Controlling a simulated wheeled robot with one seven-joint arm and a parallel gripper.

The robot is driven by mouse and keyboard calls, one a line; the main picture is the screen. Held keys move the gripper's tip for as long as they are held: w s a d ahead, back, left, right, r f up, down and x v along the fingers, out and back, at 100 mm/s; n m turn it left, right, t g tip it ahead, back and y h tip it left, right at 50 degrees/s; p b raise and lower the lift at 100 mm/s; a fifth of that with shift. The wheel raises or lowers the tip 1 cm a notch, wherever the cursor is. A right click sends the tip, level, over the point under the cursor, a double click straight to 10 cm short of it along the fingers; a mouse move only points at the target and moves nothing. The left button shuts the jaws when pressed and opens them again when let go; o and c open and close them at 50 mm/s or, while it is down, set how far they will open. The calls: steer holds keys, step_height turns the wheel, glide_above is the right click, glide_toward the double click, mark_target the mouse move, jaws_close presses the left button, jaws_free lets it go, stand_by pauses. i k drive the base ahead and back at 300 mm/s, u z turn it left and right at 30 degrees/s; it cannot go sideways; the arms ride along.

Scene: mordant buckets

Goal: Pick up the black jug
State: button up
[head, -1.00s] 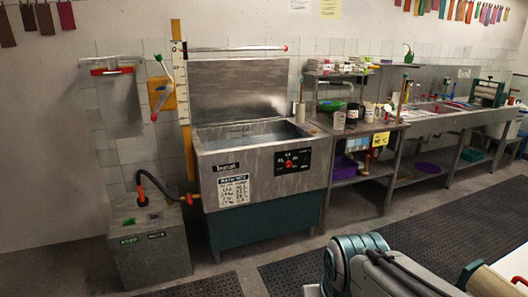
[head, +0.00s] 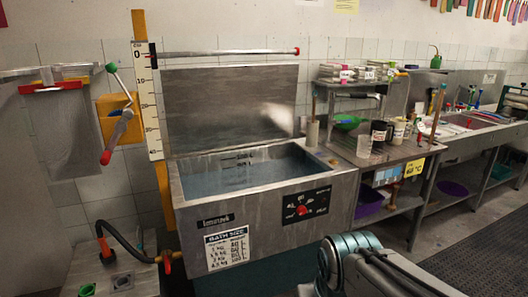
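A small black vessel (head: 378,131) stands on the steel side table (head: 385,154) right of the bath; it may be the black jug, but it is too small to make out a handle or spout. A pale beaker-like cup (head: 364,146) stands in front of it and to its left. A lighter vessel with a dark label (head: 398,130) stands just to its right. Part of my own arm shows at the bottom right, well short of the table. My gripper is out of frame.
A steel bath (head: 270,190) full of liquid stands in front, with a raised lid (head: 230,108) behind.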

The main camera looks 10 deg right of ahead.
mark_target(378, 128)
steer(key=i, duration=0.8)
steer(key=z, duration=2.5)
steer(key=i, duration=2.1)
steer(key=u, duration=2.05)
